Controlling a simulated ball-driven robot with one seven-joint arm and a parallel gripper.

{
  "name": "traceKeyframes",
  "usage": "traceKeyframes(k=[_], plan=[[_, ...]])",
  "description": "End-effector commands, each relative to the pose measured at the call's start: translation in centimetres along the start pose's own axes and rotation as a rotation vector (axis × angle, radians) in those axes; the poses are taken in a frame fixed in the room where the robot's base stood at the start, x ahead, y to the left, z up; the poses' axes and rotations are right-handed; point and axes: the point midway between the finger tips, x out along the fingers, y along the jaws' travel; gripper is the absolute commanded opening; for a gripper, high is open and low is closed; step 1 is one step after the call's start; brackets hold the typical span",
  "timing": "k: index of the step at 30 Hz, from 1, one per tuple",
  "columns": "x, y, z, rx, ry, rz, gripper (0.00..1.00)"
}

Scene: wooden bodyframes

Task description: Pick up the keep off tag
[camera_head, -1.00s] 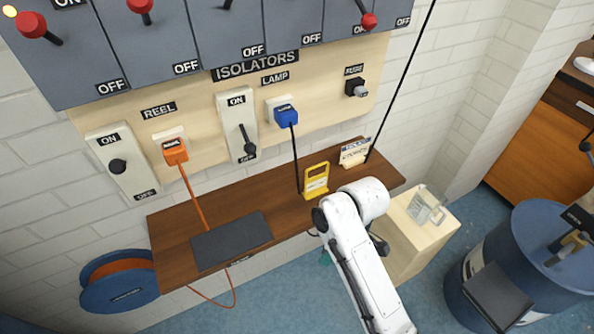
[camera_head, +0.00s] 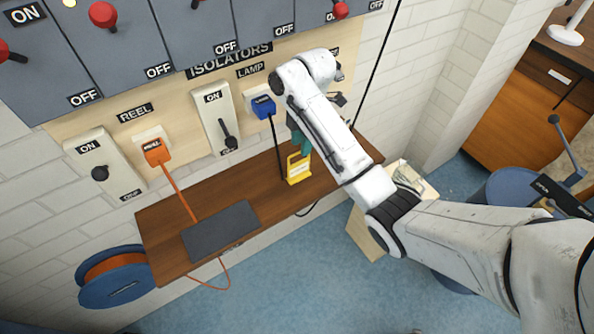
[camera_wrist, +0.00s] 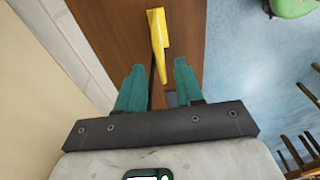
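The yellow tag (camera_head: 299,170), which I take to be the keep off tag, stands upright on the brown wooden shelf (camera_head: 165,235) below the lamp plug. Its small print is not readable. In the wrist view the tag (camera_wrist: 158,38) shows nearly edge-on, ahead of and between the fingertips. My gripper (camera_wrist: 159,68) is open, with two teal fingers apart and nothing between them. In the head view my gripper (camera_head: 302,148) points down just above and behind the tag, partly hidden by my white arm. I cannot tell whether a finger touches the tag.
A dark mat (camera_head: 221,231) lies on the shelf to the left. The blue lamp plug (camera_head: 263,106) and its black cable hang close left of the arm. A switch panel (camera_head: 215,120) is on the wall behind. A cable reel (camera_head: 115,277) is at lower left.

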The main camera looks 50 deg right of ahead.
Motion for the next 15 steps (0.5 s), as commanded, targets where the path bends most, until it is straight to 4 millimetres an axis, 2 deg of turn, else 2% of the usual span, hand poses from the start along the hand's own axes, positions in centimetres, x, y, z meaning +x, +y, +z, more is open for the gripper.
traceKeyframes(k=[1, 11, 15], plan=[[1.3, 0.0, 0.0, -0.001, 0.001, -0.001, 0.36], [4.3, 0.0, 0.1, 0.003, 0.0, -0.003, 0.36], [6.3, 0.0, 0.2, 0.002, -0.001, -0.003, 0.36]])
